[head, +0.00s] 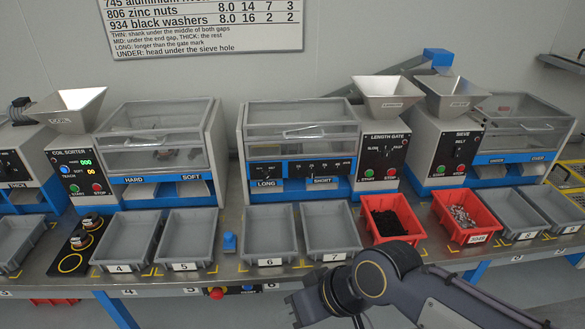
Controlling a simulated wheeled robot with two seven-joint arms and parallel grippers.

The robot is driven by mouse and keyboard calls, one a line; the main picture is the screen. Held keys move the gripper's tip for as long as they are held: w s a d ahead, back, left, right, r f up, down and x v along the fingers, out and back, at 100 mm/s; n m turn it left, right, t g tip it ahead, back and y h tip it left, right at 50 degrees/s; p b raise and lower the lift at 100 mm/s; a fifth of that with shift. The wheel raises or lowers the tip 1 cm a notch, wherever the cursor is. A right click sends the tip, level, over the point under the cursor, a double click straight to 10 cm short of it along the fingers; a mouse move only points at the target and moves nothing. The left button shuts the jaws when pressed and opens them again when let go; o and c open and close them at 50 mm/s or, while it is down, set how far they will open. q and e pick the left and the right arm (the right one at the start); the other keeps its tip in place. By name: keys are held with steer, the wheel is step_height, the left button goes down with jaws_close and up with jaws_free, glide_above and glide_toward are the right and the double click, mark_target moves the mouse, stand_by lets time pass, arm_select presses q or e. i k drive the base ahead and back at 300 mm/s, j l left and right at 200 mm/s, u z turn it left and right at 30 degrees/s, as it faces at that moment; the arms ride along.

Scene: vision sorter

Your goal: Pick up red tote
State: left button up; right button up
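Two red totes stand on the bench right of centre. The left red tote (399,240) holds a heap of small black pieces. The right red tote (453,235) holds small silvery pieces and has a white label on its front. My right arm comes in from the lower right and bends in front of the bench. The end of my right gripper (303,310) is at the bottom edge, below and left of the red totes and apart from them. Its fingers are too unclear to tell open or shut. My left gripper is out of view.
Grey trays, among them 6 (270,248) and 7 (331,243), line the bench front. Behind are the coil sorter (80,175), length gate (384,155) and sieve (455,150) with hoppers. A blue block (230,242) stands between trays. A red button (217,293) is on the bench's front edge.

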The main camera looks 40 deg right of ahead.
mark_target(389, 217)
steer(key=z, duration=2.05)
